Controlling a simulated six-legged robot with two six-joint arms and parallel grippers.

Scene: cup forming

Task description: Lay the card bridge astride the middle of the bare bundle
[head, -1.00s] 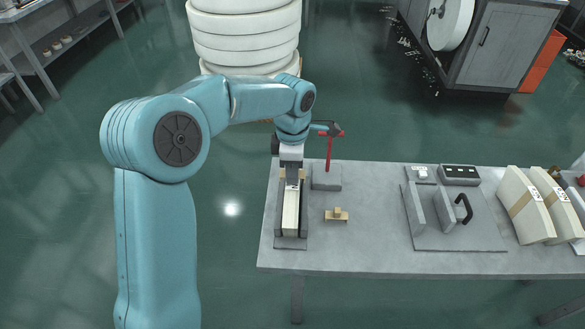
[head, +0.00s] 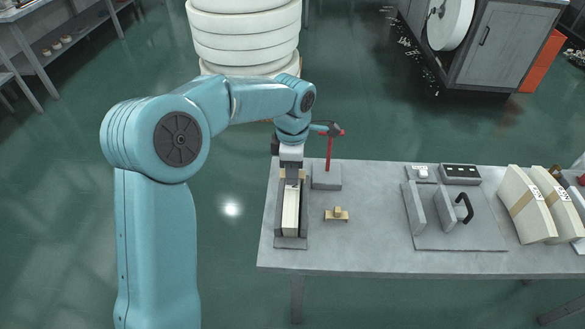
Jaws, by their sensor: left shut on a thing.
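The bare bundle (head: 291,213) is a long pale block. It lies lengthwise in a narrow grey holder (head: 291,243) at the left end of the table. My left gripper (head: 291,181) points down at the bundle's far end. It appears shut on that end, though the fingers are small and the grip is partly hidden. Small tan pieces show on both sides of the gripper. The card bridge (head: 337,214) is a small tan piece with a raised tab. It lies on the table right of the holder, apart from the gripper. My right gripper is not in view.
A grey block (head: 326,177) with a red upright tool (head: 329,150) stands right of my gripper. A grey plate (head: 458,236) with uprights and a black handle lies farther right. Banded pale bundles (head: 527,205) stand at the right end. The table around the card bridge is clear.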

